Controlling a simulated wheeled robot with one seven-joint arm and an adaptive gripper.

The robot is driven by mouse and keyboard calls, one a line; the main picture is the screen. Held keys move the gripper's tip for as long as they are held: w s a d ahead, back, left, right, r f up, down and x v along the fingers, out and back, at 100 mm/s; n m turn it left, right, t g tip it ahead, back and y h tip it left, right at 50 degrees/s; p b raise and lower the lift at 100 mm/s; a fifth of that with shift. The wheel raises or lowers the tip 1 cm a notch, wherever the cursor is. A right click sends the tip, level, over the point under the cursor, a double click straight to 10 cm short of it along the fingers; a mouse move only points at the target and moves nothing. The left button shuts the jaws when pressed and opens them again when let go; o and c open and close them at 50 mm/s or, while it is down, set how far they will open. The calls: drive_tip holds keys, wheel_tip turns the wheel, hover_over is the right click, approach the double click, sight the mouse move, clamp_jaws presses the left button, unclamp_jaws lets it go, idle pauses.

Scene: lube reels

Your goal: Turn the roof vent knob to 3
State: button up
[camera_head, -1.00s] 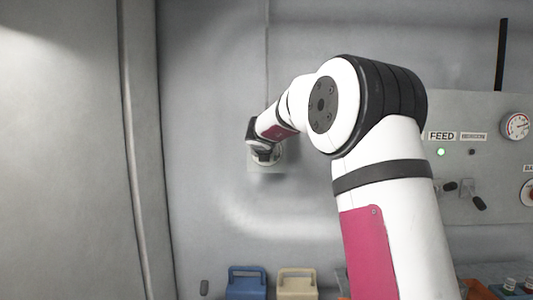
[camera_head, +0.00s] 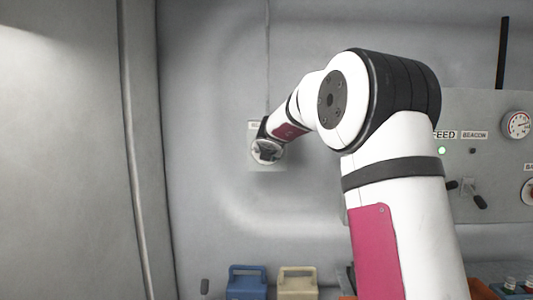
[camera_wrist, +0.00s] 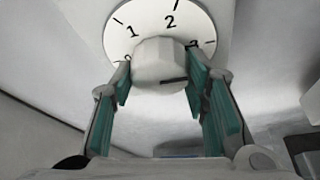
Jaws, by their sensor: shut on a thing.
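The roof vent knob (camera_wrist: 158,58) is white and sits at the centre of a round white dial (camera_wrist: 150,14) in the wrist view. The dial shows 1 and 2, with further figures at lower left and right partly hidden by the fingers. A dark line on the knob's near face runs towards the right finger; the exact setting it marks is unclear. My gripper (camera_wrist: 159,72) is shut on the knob, with one teal-padded finger on each side. In the head view, my gripper (camera_head: 267,151) covers the knob against its wall plate (camera_head: 266,166).
A control panel (camera_head: 497,118) with switches and gauges stands to the right, partly behind my arm. A blue container (camera_head: 246,287) and a cream container (camera_head: 297,287) are below. The wall around the plate is clear.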

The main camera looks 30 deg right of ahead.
drive_tip(key=o, duration=1.1)
drive_tip(key=shift+o, duration=0.2)
drive_tip(key=v, duration=1.2)
